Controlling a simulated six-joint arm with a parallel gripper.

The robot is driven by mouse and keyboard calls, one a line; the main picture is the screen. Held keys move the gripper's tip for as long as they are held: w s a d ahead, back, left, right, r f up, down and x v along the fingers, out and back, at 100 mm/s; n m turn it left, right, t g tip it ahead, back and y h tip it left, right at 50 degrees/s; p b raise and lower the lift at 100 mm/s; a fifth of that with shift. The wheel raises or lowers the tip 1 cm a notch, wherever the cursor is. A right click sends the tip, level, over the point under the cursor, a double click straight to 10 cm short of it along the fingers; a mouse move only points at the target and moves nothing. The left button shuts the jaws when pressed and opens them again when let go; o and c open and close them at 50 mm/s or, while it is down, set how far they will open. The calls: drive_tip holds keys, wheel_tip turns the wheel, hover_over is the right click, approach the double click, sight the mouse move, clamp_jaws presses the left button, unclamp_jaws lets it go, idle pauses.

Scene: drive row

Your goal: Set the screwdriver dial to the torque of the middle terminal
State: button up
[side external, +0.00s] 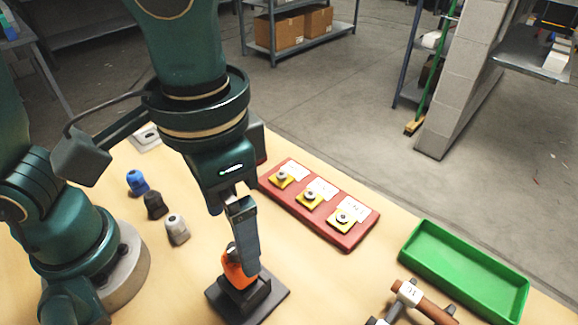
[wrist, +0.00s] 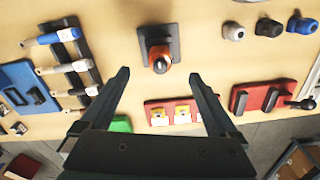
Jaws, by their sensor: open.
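The orange and dark screwdriver (side external: 237,272) stands in a black stand (side external: 273,301) on the table; it also shows in the wrist view (wrist: 161,62). Its dial setting cannot be read. My gripper (side external: 232,239) is open and empty, above and around the top of the screwdriver in the side view. In the wrist view my gripper (wrist: 160,75) has its fingers wide apart, with the screwdriver beyond them. A red board (side external: 345,236) carries three terminals on yellow plates with white labels. The middle terminal (side external: 310,194) has a label (side external: 323,189) too small to read.
Blue (side external: 138,182), black (side external: 155,205) and grey (side external: 177,229) bits stand left of my gripper. A green tray (side external: 465,262) lies at the right. A rack with handled tools (wrist: 65,63) and a blue board (wrist: 24,76) show in the wrist view. Table between is clear.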

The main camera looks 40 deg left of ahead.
drive_tip(key=shift+r, duration=2.15)
drive_tip(key=shift+w+a+r, duration=0.2)
drive_tip(key=shift+w+a, duration=0.05)
drive_tip(key=shift+w, duration=0.05)
drive_tip(key=a+f+n+t, duration=0.1)
drive_tip(key=a+t, duration=0.1)
drive_tip(key=a, duration=0.5)
drive_tip(key=w+a+f+n+t, duration=0.1)
drive_tip(key=a+f+t, duration=0.1)
drive_tip(key=a, duration=0.5)
drive_tip(key=shift+f+n+t, duration=0.25)
drive_tip(key=shift+n+t, duration=0.05)
drive_tip(key=shift+t, duration=0.5)
